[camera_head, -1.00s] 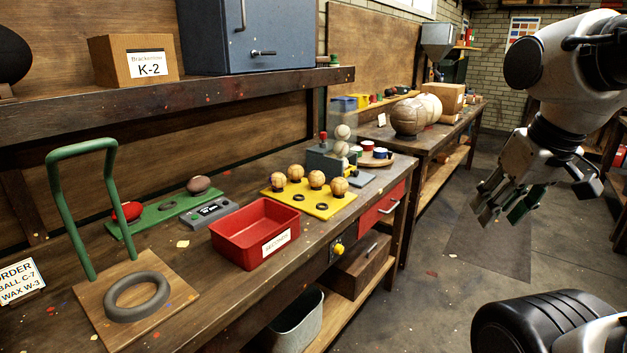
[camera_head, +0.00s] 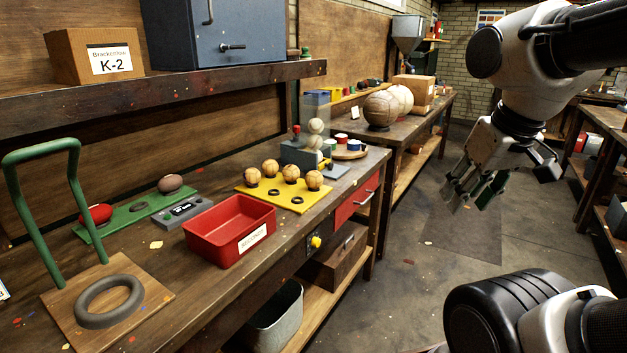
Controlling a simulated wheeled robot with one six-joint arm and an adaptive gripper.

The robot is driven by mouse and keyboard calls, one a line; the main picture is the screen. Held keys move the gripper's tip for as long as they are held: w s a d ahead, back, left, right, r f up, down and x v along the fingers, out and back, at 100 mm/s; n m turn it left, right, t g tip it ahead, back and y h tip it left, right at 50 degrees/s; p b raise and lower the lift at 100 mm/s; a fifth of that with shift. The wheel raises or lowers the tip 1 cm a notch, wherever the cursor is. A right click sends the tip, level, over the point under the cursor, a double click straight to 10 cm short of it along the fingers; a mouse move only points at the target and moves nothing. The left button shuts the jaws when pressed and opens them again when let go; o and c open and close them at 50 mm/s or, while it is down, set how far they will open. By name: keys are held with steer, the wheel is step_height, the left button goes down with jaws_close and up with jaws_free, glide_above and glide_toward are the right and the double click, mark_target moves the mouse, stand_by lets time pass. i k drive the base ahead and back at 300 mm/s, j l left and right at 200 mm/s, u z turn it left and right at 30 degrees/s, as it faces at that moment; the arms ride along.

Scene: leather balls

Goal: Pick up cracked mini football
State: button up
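Several small tan balls stand in a row on a yellow board (camera_head: 265,196) on the near workbench; I cannot tell from here which is cracked. They include a left ball (camera_head: 253,175), a ball behind it (camera_head: 270,167), a middle ball (camera_head: 291,173) and a right ball (camera_head: 314,180). A brown mini football (camera_head: 170,184) and a red one (camera_head: 99,215) sit on a green board (camera_head: 135,210) further left. My gripper (camera_head: 466,200) hangs empty over the floor, right of the bench and apart from all balls. Its fingers look spread.
A red tray (camera_head: 228,228) with a label stands in front of the yellow board. A grey device with stacked pale balls (camera_head: 316,140) is behind it. A green hoop stand (camera_head: 32,225) and a dark ring (camera_head: 108,300) are at left. A shelf (camera_head: 200,88) overhangs the bench.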

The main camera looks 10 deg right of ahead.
mark_target(291, 172)
steer(key=i+u, duration=0.1)
steer(key=u, duration=0.55)
steer(key=i+l+u, duration=0.25)
steer(key=l+u, duration=0.2)
steer(key=l, duration=0.2)
steer(key=l+u, duration=0.25)
steer(key=l, duration=0.15)
steer(key=i+l, duration=0.1)
steer(key=l, duration=0.25)
steer(key=i+l, duration=0.1)
steer(key=l, duration=0.3)
steer(key=i+l+u, duration=0.1)
steer(key=l, duration=0.25)
